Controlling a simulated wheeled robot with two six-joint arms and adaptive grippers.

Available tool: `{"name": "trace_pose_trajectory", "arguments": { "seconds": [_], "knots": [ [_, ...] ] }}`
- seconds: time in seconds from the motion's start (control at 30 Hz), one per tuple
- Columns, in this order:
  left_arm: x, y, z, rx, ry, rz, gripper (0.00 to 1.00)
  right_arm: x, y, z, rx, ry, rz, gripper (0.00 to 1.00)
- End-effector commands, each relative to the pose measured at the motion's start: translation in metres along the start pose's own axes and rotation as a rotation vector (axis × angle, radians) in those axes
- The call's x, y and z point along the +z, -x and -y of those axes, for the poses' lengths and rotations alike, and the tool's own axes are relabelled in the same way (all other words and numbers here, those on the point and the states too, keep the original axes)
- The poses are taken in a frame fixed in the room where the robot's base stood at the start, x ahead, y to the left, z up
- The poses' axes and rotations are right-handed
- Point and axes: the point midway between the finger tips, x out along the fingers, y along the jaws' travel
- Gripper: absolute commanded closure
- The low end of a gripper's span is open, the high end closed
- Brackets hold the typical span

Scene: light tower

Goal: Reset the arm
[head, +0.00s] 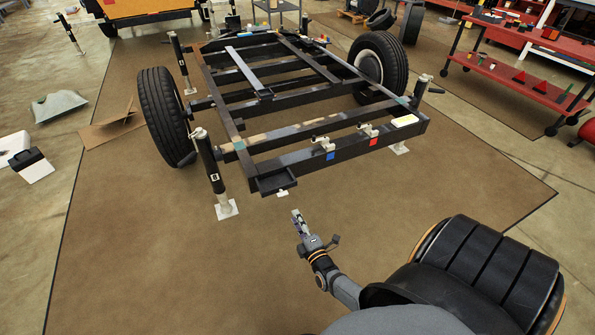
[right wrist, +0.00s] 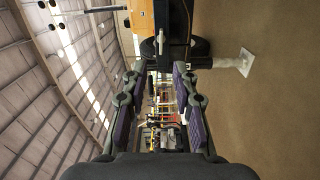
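My right arm reaches in from the lower right of the head view. Its gripper (head: 298,217) is held in front of the trailer frame, apart from it. In the right wrist view the two purple-padded fingers (right wrist: 162,82) stand apart with nothing between them, so the gripper is open and empty. My left arm and gripper are not in view. The black trailer frame (head: 288,160) stands on jacks, with a small black tray (head: 277,183) at its near left corner.
A jack (head: 213,175) stands at the frame's near left, beside a wheel (head: 163,115). Another wheel (head: 381,65) is at the far right. A red cart (head: 520,80) with small coloured items stands at the right. The brown mat (head: 140,255) is bare in front.

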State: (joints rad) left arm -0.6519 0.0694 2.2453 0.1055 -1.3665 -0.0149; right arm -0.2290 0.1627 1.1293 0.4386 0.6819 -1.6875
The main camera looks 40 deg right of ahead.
Motion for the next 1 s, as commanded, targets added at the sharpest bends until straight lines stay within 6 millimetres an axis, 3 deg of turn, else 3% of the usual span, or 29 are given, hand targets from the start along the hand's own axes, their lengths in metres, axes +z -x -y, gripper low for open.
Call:
{"name": "trace_pose_trajectory", "arguments": {
  "seconds": [0.37, 0.53, 0.6, 0.73, 1.0],
  "knots": [
    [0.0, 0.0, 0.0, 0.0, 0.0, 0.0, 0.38, -0.004, 0.0, 0.002, -0.023, -0.028, -0.01, 0.72],
    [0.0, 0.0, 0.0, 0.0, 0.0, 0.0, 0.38, -0.046, 0.01, 0.021, -0.278, -0.306, -0.076, 0.72],
    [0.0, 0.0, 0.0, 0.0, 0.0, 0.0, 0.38, -0.069, 0.026, 0.029, -0.452, -0.467, -0.07, 0.72],
    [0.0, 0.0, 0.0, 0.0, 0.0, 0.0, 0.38, -0.094, 0.068, 0.034, -0.755, -0.712, 0.047, 0.72],
    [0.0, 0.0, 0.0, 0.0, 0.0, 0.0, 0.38, -0.099, 0.14, 0.018, -1.059, -0.945, 0.382, 0.72]
  ]
}}
